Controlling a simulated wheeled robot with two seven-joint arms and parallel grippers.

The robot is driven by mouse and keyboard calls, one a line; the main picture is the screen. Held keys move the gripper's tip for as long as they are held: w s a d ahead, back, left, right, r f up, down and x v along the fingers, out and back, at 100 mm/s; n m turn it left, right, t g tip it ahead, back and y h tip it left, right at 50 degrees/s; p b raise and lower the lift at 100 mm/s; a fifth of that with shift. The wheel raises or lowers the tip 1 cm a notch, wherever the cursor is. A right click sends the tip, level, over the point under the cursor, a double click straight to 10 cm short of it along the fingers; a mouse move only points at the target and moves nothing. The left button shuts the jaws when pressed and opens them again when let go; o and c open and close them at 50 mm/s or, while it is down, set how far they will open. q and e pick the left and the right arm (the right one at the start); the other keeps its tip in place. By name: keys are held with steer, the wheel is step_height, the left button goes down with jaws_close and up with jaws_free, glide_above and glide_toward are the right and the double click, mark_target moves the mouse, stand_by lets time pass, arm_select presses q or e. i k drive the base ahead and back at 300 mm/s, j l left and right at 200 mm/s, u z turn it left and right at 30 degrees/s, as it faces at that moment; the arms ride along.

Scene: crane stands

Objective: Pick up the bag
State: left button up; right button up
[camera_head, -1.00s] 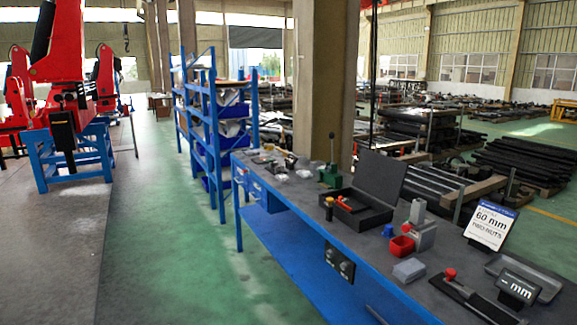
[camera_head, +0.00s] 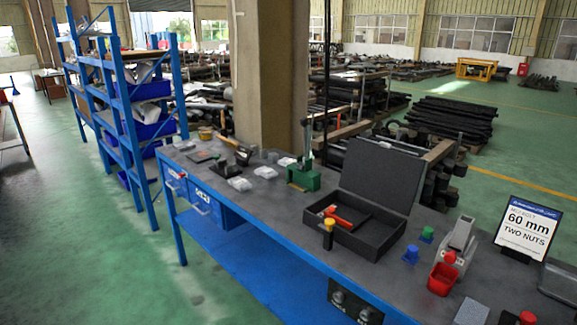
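Small clear-and-white packets that look like plastic bags lie on the left half of the grey workbench top. A further pale packet (camera_head: 287,161) lies beside the green hand press. Their contents are too small to tell, and I cannot tell which one is the task's bag. Neither of my grippers is in view.
The blue workbench (camera_head: 250,245) runs from left to lower right. On it stand a green press (camera_head: 304,178), an open black case (camera_head: 372,232), a red bin (camera_head: 442,279) and a "60 mm two nuts" sign (camera_head: 527,226). Blue shelving (camera_head: 120,100) is at left. Green floor (camera_head: 90,240) at front left is clear.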

mark_target(286, 161)
steer(key=i+j+z, duration=0.1)
steer(key=i+j, duration=0.5)
steer(key=i+j+z, duration=0.15)
steer(key=i+j, duration=0.5)
steer(key=i, duration=0.15)
steer(key=i+j+z, duration=0.1)
steer(key=i+j, duration=0.5)
steer(key=j, duration=0.15)
steer(key=i+j+z, duration=0.1)
steer(key=i+j, duration=0.55)
steer(key=j, duration=0.15)
